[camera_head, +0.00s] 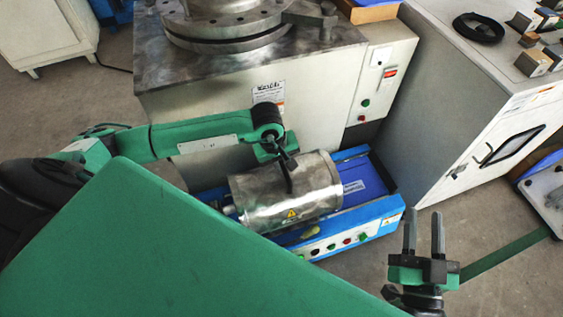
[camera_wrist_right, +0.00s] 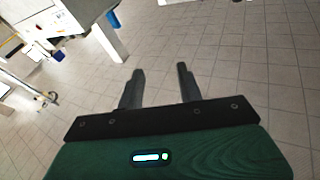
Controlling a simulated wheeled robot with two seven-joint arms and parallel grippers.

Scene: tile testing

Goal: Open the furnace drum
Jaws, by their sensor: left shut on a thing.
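The furnace drum (camera_head: 262,196) is a shiny metal cylinder with a yellow warning label, lying on a blue base unit (camera_head: 365,196). A dark handle stands on top of the drum. My left gripper (camera_head: 289,160) reaches in from the left and is shut on this handle. My right gripper (camera_head: 424,232) is open and empty at the lower right of the head view, apart from the base unit. Its two fingers also show spread apart in the right wrist view (camera_wrist_right: 158,88), over floor.
A grey machine with a steel top (camera_head: 240,85) stands right behind the drum. A large white cabinet (camera_head: 450,90) with a black cable coil (camera_head: 478,27) and small blocks stands to the right. Floor (camera_head: 480,235) is free around my right gripper.

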